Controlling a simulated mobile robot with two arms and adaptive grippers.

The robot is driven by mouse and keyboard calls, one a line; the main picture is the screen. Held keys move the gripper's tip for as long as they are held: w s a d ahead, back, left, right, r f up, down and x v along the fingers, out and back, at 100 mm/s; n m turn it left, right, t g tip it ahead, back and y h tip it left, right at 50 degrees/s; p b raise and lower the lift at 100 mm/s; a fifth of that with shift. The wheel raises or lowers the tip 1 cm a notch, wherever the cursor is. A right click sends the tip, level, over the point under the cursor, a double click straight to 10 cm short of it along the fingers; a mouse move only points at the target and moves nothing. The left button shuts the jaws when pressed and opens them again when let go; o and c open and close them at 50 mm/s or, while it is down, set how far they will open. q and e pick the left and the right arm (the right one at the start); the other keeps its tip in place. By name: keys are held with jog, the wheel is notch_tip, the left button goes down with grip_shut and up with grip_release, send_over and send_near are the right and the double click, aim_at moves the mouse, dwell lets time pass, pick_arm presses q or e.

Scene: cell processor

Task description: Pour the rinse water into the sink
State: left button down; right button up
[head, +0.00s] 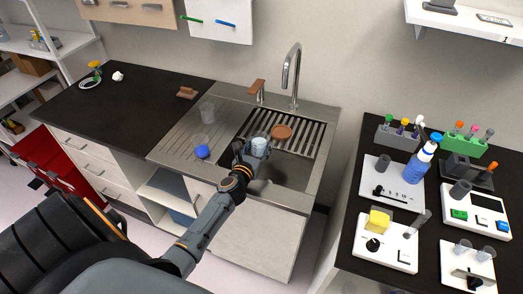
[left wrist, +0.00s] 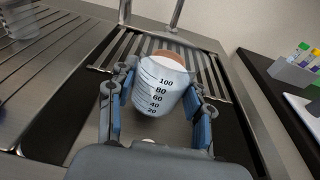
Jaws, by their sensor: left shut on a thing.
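My left gripper (head: 252,148) is over the sink basin (head: 288,172), shut on a clear beaker (head: 259,145). In the left wrist view the beaker (left wrist: 160,85) sits between the two blue-padded fingers of the left gripper (left wrist: 158,115), with dark markings from 20 to 100 facing me. It looks close to upright. It looks pale inside, and I cannot make out a water level. The slatted rack (head: 312,138) spans the back of the basin. My right gripper is not in view.
The tap (head: 293,75) rises behind the basin. A brown round thing (head: 281,132) lies on the rack. A clear vessel (head: 207,112) and a blue item (head: 202,152) stand on the drainboard at left. A bench with devices and a blue-labelled bottle (head: 420,165) is at right.

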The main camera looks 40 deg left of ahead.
pick_arm(q)
jog(key=m+b, duration=0.1)
jog(key=a+f+m+b, duration=0.1)
jog(key=shift+s+f+m+y, duration=0.2)
jog(key=shift+m+y, duration=0.1)
jog(key=shift+m, duration=0.1)
jog(key=shift+a+r+m+y+b, duration=0.1)
jog(key=shift+a+m+y+b, duration=0.2)
jog(key=shift+m, duration=0.5)
jog(key=shift+r+m+p, duration=0.3)
jog(key=shift+m+p, duration=0.15)
jog(key=shift+m, duration=0.15)
jog(key=shift+s+m, duration=0.1)
jog(key=shift+m, duration=0.2)
jog(key=shift+a+f+m+y, duration=0.2)
jog(key=shift+m+y, duration=0.1)
jog(key=shift+m, duration=0.7)
